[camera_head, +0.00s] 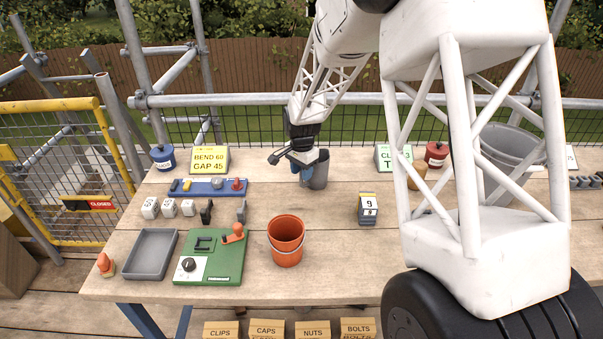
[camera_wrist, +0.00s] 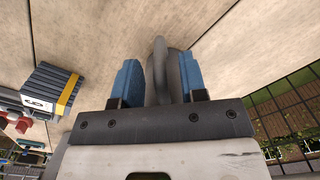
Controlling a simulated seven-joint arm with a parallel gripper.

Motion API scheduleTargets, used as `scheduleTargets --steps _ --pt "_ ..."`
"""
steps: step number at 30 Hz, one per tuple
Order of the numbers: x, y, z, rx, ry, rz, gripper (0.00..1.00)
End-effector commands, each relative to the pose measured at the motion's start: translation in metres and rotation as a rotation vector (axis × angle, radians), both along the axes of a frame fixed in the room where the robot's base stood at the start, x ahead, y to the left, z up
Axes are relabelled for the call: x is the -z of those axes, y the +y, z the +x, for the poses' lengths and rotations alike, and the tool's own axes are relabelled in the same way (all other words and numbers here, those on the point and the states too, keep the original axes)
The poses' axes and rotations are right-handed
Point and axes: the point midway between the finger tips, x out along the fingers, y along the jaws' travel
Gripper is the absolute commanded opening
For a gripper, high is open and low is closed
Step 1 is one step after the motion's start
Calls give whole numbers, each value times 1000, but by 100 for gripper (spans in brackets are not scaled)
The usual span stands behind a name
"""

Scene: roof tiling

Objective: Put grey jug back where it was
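The grey jug (camera_head: 319,171) stands upright on the wooden table, back of centre, just right of my gripper's fingers. My gripper (camera_head: 305,172) is low over the table, its blue fingers beside the jug. In the wrist view, the jug's handle (camera_wrist: 158,72) lies between the two fingers of my gripper (camera_wrist: 159,82), with gaps visible on either side. The fingers look open around the handle and not closed on it. Part of the jug's body is hidden behind the right finger in that view.
An orange bucket (camera_head: 286,241) stands in front of the gripper. A green panel (camera_head: 222,267), a grey tray (camera_head: 150,254) and a blue tool rack (camera_head: 208,187) lie left. Table around the jug is mostly clear.

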Motion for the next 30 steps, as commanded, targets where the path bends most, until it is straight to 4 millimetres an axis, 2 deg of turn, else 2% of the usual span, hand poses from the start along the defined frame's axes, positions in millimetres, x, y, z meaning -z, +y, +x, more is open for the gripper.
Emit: scheduleTargets --steps 8,18,24,30 --pt "-36 0 0 0 -2 1 39" --pt "-89 0 0 0 -2 1 39" --pt "-107 0 0 0 -1 1 39" --pt "-114 0 -1 0 1 -1 39"
